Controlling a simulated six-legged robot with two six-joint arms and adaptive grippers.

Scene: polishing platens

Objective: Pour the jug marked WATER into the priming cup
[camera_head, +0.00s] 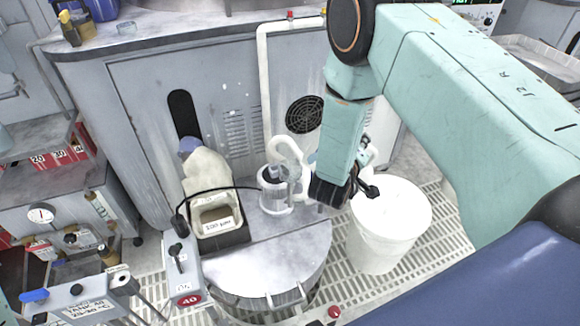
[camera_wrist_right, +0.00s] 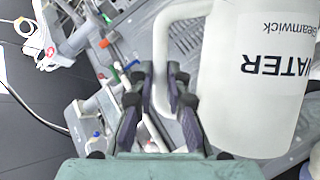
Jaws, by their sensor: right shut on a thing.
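The white jug marked WATER (camera_wrist_right: 255,80) fills the right of the right wrist view, its lettering upside down there. A small clear cup with a white rim (camera_head: 273,190), apparently the priming cup, stands left of the gripper, apart from the jug. My left gripper is not in view.
The round metal lid (camera_head: 275,250) has bare surface in front of the cup. A white curved hose (camera_head: 290,150) rises beside the cup. Floor grating (camera_head: 400,272) lies at the right.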

